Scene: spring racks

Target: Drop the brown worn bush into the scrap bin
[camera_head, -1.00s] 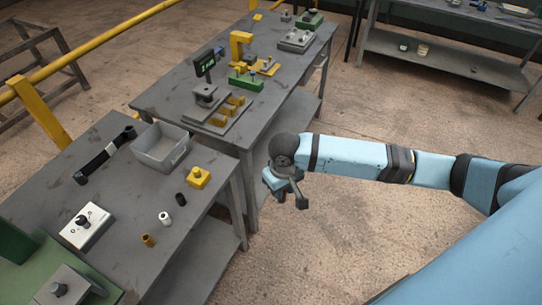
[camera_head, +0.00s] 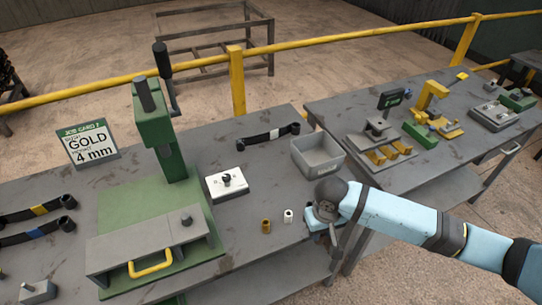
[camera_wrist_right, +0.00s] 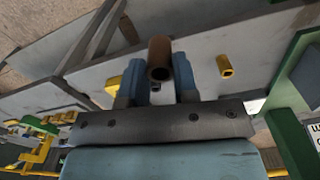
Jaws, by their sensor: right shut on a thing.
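The brown worn bush (camera_wrist_right: 159,58) is a short hollow tube, held between the two light blue fingers of my right gripper (camera_wrist_right: 157,80) in the right wrist view. In the head view my right gripper (camera_head: 322,228) is at the table's front right edge, in front of the bin; the held bush cannot be made out there. The grey open bin (camera_head: 318,158), which I take for the scrap bin, stands at the back right of this table; its label is too small to read. My left gripper is out of view.
A second table with fixtures (camera_head: 380,140) is at right.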

